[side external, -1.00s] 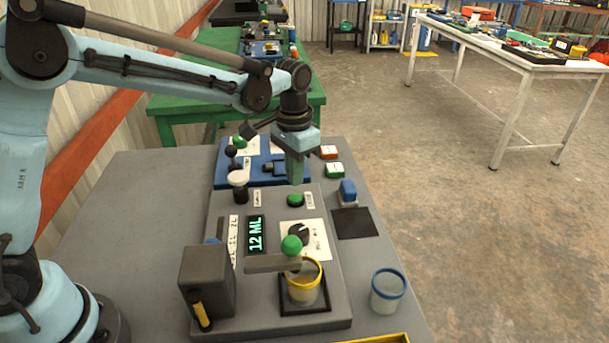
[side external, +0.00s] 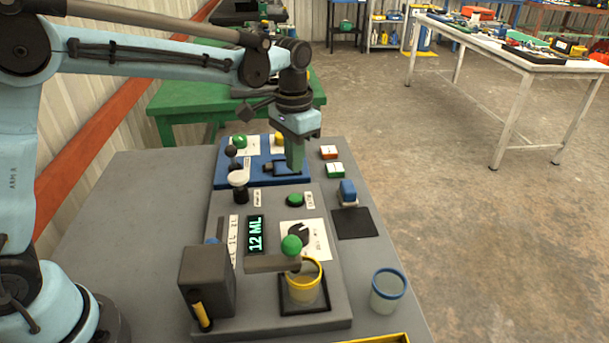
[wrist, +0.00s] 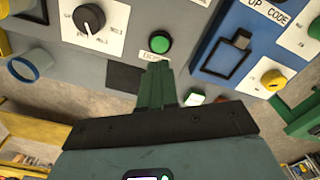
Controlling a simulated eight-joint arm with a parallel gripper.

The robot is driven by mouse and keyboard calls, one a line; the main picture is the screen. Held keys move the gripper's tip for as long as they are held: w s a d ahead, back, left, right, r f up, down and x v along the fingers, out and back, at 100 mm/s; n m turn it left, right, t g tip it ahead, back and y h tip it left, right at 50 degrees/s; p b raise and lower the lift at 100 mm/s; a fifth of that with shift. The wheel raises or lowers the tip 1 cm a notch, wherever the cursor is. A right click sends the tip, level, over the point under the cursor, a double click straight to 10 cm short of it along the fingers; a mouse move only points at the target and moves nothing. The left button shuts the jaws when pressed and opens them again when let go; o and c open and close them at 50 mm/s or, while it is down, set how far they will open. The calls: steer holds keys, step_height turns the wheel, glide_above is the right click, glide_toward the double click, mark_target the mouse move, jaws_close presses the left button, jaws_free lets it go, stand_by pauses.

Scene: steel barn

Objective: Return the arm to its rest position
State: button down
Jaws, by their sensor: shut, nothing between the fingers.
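My gripper (side external: 295,158) hangs from the arm above the far part of the grey bench, with its green fingers pointing down and shut with nothing between them. In the side view it is in front of the blue panel (side external: 222,176). In the wrist view the shut fingers (wrist: 155,75) reach up toward the green button (wrist: 159,42), clear of it as far as I can tell. The green button (side external: 295,200) sits on the grey dispenser panel (side external: 270,222) below my gripper.
A yellow-rimmed cup (side external: 303,285) stands under the dispenser spout, by a display (side external: 255,234) reading 12 ML. A blue-rimmed cup (side external: 388,292) stands to its right. The bench's left side (side external: 130,220) is clear.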

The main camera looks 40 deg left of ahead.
steer(key=s+a+r+n+t, duration=0.1)
steer(key=s+a+t, duration=0.2)
steer(key=s, duration=0.5)
steer(key=s+a+r+n+t, duration=0.1)
steer(key=s+a+n+t, duration=0.1)
steer(key=s, duration=0.6)
steer(key=shift+s+a+t, duration=0.2)
steer(key=shift+a+t, duration=0.5)
steer(key=shift+t, duration=0.4)
